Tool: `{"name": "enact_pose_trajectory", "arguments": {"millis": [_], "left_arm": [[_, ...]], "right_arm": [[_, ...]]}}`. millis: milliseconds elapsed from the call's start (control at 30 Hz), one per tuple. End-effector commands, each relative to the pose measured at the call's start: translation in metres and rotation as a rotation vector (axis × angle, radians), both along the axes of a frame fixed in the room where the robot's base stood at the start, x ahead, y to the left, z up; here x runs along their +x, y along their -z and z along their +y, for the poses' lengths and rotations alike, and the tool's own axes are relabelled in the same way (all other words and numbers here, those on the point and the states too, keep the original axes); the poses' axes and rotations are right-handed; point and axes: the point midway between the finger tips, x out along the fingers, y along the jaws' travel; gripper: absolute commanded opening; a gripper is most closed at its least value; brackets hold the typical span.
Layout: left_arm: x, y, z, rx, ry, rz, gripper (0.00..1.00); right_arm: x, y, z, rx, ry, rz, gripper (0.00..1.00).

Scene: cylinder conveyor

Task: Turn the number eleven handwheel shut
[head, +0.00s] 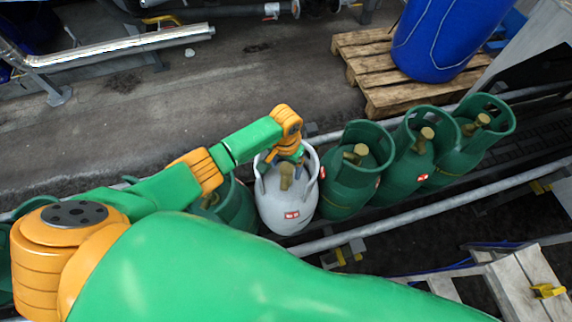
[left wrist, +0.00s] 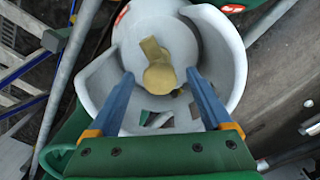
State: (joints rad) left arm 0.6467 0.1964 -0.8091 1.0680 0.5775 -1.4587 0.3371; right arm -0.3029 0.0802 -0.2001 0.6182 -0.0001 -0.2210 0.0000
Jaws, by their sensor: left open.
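A white gas cylinder (head: 285,211) stands in the row on the conveyor, with a red-and-white label and an open collar. Its brass valve (head: 286,176) with a handwheel rises inside the collar. No number eleven is readable. My left gripper (head: 291,157) is over the collar at its far side. In the left wrist view, my left gripper (left wrist: 159,75) has its blue fingers apart, reaching over the collar. The brass handwheel (left wrist: 160,77) appears between the fingertips; I cannot tell whether they touch it. My right gripper is not in view.
Several green cylinders (head: 345,190) stand close on both sides of the white one. Conveyor rails (head: 420,219) run along the row. A blue drum (head: 437,45) on a wooden pallet (head: 365,53) stands behind at the right. Open floor (head: 215,95) lies behind the row.

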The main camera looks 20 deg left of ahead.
Motion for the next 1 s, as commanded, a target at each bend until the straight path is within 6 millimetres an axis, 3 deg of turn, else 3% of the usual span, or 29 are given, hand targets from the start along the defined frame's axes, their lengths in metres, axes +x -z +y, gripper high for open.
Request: {"name": "enact_pose_trajectory", "arguments": {"millis": [100,400,733,1000], "left_arm": [[-0.0001,-0.0004,-0.0001,0.000,0.000,0.000,0.80],[-0.0001,-0.0007,-0.0002,0.000,0.000,0.001,0.00],[-0.0001,-0.0015,0.0000,-0.001,0.054,0.001,0.00],[0.0002,-0.0021,0.0005,-0.001,0.248,0.001,0.00]], "right_arm": [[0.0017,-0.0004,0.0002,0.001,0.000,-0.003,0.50],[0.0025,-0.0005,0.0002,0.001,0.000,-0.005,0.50],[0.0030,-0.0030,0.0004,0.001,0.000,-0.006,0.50],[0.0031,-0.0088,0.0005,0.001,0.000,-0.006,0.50]]}}
